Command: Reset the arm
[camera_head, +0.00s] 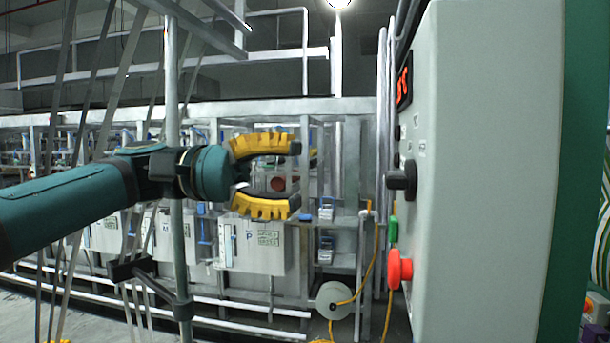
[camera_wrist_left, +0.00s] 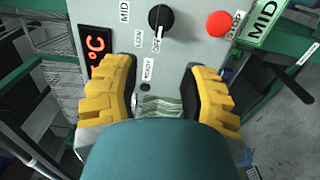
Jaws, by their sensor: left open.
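My left arm (camera_head: 80,197) comes in from the left, teal with black joints. My left gripper (camera_head: 290,178) has yellow curved fingers spread apart, with nothing between them. It points right, toward the grey control box (camera_head: 490,180), with a gap between them in the head view. In the left wrist view the open gripper (camera_wrist_left: 165,95) frames the lower part of the panel. The panel carries a black knob (camera_head: 402,180), a green button (camera_head: 393,229), a red button (camera_head: 400,269) and a red °C display (camera_head: 404,82). My right gripper is not in view.
A metal machine frame with white panels (camera_head: 258,250) and pipes stands behind the arm. A vertical pole (camera_head: 176,260) and slanted webbing strips stand close to the arm on the left. A yellow cord (camera_head: 372,262) hangs beside a white reel (camera_head: 333,300).

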